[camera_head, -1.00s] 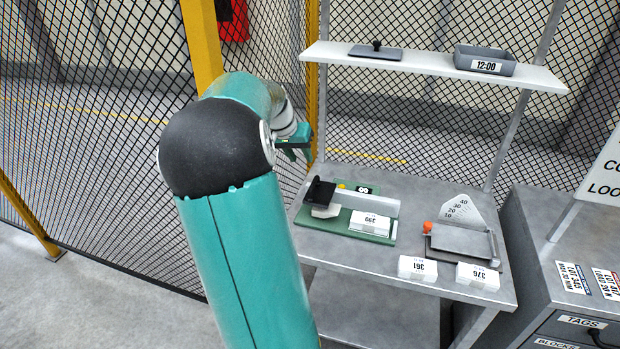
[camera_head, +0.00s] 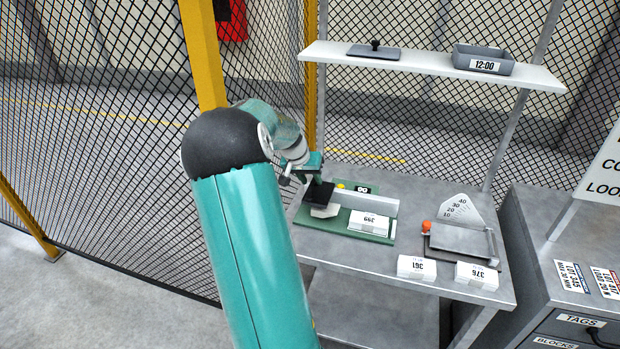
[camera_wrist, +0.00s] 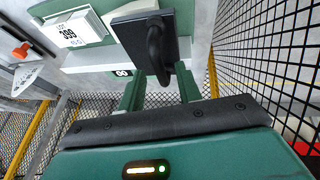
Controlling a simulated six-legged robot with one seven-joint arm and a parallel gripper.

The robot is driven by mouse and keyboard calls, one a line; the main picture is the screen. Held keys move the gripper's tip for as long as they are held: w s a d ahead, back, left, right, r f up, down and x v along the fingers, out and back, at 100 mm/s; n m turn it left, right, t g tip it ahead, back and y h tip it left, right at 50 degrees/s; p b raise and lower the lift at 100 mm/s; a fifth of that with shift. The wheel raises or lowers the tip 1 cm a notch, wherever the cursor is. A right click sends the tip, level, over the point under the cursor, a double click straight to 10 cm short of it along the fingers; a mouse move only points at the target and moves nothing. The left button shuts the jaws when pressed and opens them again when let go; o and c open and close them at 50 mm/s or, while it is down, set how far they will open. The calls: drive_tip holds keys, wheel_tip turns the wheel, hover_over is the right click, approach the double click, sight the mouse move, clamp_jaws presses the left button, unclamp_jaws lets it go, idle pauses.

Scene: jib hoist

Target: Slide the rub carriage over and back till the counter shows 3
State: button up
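The rub carriage (camera_head: 318,196) is a black block at the left end of a green base (camera_head: 345,226). In the wrist view the carriage (camera_wrist: 148,36) shows its black looped handle (camera_wrist: 157,48). My gripper (camera_wrist: 160,82) is open, its two green fingers apart with the handle's end near the gap between them. Whether they touch it I cannot tell. In the head view my gripper (camera_head: 316,178) is just above the carriage and hides part of it. The small black counter (camera_head: 362,189) behind the base seems to read 00; it also shows in the wrist view (camera_wrist: 122,73).
A white block marked 399 (camera_head: 369,222) sits on the base's right part. Blocks 361 (camera_head: 416,268) and 376 (camera_head: 477,276) lie at the bench's front edge. Mesh fence is left and behind; a shelf (camera_head: 430,66) hangs above.

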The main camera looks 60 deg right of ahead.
clamp_jaws()
drive_tip(key=s+d, duration=0.2)
drive_tip(key=s, duration=1.3)
drive_tip(key=shift+s+d, duration=0.15)
drive_tip(key=shift+s, duration=0.1)
drive_tip(key=shift+o, duration=0.2)
unclamp_jaws()
drive_tip(key=shift+s, duration=0.1)
drive_tip(key=v, duration=1.4)
drive_tip(key=shift+w, duration=0.2)
